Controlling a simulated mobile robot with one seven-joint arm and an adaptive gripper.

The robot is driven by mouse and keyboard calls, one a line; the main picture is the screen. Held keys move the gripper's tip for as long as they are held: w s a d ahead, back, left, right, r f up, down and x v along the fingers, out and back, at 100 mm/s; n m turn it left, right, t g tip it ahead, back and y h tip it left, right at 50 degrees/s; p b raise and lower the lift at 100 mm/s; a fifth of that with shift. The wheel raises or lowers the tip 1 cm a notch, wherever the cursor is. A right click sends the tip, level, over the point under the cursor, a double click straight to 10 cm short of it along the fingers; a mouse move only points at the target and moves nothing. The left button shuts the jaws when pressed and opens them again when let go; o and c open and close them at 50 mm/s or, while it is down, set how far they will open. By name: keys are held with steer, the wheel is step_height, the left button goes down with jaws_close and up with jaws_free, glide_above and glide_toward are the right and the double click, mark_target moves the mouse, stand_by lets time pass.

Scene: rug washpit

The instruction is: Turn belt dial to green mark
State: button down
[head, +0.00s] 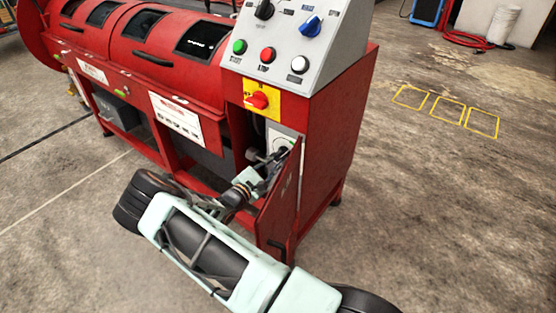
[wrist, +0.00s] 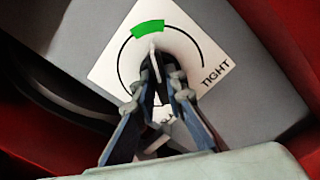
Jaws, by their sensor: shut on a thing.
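The belt dial has a white face (wrist: 195,42) printed with a black arc and the word TIGHT at its right. A green mark (wrist: 147,29) sits at the top of the arc in the wrist view. The dial's pale pointer (wrist: 153,50) points up at the green mark, its tip just below it. My gripper (wrist: 162,88) is shut on the dial knob, and its fingers hide most of the knob. In the head view the dial face (head: 287,139) shows inside the red cabinet, partly hidden by my gripper (head: 268,160).
An open red cabinet door (head: 284,205) stands close to the right of my arm. Above are a yellow plate with a red switch (head: 257,100) and a sloped panel (head: 312,85) with buttons and knobs.

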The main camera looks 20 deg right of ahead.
steer(key=c, duration=2)
jaws_free()
steer(key=shift+o, duration=0.2)
steer(key=v, duration=1.2)
